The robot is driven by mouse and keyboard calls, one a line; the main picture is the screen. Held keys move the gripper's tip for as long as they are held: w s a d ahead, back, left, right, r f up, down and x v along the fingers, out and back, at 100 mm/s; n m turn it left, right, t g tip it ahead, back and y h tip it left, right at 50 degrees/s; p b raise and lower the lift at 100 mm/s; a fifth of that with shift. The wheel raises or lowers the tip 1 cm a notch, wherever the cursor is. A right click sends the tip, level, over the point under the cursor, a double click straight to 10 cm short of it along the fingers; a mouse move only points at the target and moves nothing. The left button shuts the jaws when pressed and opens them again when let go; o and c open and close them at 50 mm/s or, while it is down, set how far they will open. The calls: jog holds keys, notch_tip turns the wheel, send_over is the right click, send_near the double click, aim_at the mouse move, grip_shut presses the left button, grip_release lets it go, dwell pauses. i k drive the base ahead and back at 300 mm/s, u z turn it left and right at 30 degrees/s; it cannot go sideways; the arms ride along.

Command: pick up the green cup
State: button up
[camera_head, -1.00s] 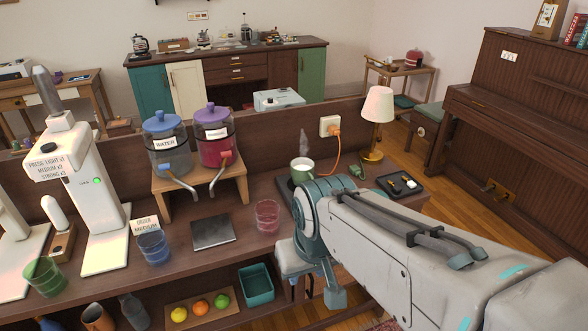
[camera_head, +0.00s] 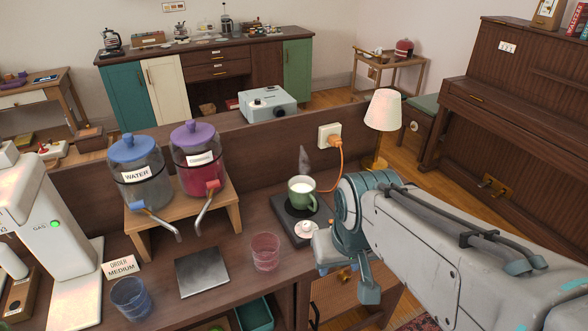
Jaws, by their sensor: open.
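A green mug (camera_head: 302,194) with pale contents stands upright on a dark flat plate (camera_head: 286,220) on the counter, right of centre. Steam rises above it. Its handle points to the right. My gripper (camera_head: 345,272) is in front of the mug and to its right, apart from it. It is open, and I see nothing in it. My arm's wrist partly covers the area right of the mug.
A clear pink glass (camera_head: 265,251), a grey slab (camera_head: 202,271) and a blue glass (camera_head: 131,299) stand left of my gripper. Two dispensers (camera_head: 140,172) sit on a wooden stand. A socket (camera_head: 329,136) with an orange cord and a lamp (camera_head: 383,110) are behind the mug.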

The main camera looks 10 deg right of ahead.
aim_at(303, 187)
jog(key=k, duration=0.55)
jog(key=z, duration=0.55)
jog(key=i, duration=1.3)
jog(key=u, duration=0.5)
